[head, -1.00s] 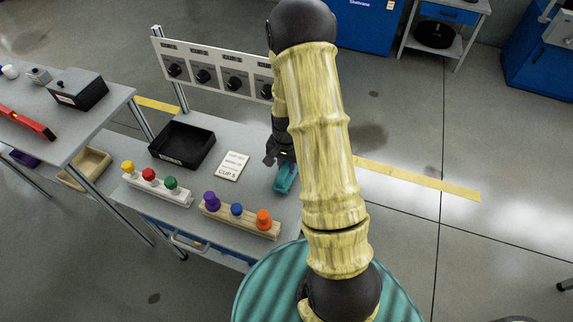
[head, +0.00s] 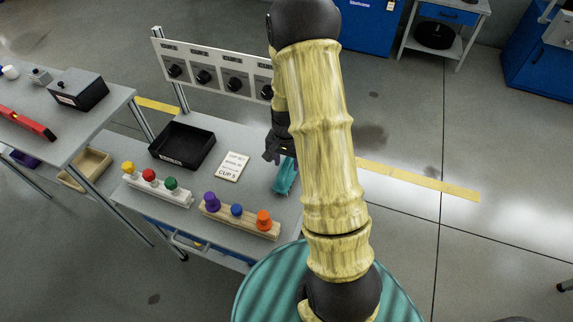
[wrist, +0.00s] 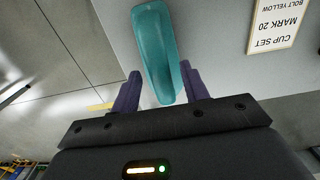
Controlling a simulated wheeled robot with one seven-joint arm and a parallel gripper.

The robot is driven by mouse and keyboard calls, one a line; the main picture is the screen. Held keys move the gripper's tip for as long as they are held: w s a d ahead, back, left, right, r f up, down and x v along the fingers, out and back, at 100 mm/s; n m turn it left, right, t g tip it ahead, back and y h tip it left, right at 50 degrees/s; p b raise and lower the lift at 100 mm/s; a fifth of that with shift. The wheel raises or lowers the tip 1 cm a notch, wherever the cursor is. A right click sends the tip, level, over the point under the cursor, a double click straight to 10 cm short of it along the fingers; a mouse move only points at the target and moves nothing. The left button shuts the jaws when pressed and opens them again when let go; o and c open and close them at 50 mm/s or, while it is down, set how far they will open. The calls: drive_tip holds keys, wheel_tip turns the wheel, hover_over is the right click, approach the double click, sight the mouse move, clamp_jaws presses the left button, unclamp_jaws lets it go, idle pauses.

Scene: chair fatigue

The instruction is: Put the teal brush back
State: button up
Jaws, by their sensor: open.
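The teal brush (head: 285,176) lies on the grey table near its right edge, beside the card. In the wrist view the teal brush (wrist: 156,50) runs lengthwise away from my gripper, with its near end between or just beyond the fingertips. My gripper (head: 274,150) is at the far end of the brush in the head view. In the wrist view my gripper (wrist: 160,82) is open, its two purple fingers apart on either side of the brush's end. The arm hides part of the table's right side.
A panel of dials (head: 218,85) rises behind. A side table (head: 95,118) stands left.

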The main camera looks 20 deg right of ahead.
wheel_tip(320, 180, up, 10)
drive_tip(key=shift+f, duration=0.15)
idle(0.6)
drive_tip(key=s+a+r+n+t, duration=0.2)
drive_tip(key=s+a+r+n, duration=0.5)
drive_tip(key=s, duration=0.5)
drive_tip(key=shift+a+n+t, duration=0.3)
drive_tip(key=shift+a+n, duration=0.7)
drive_tip(key=shift+a, duration=0.05)
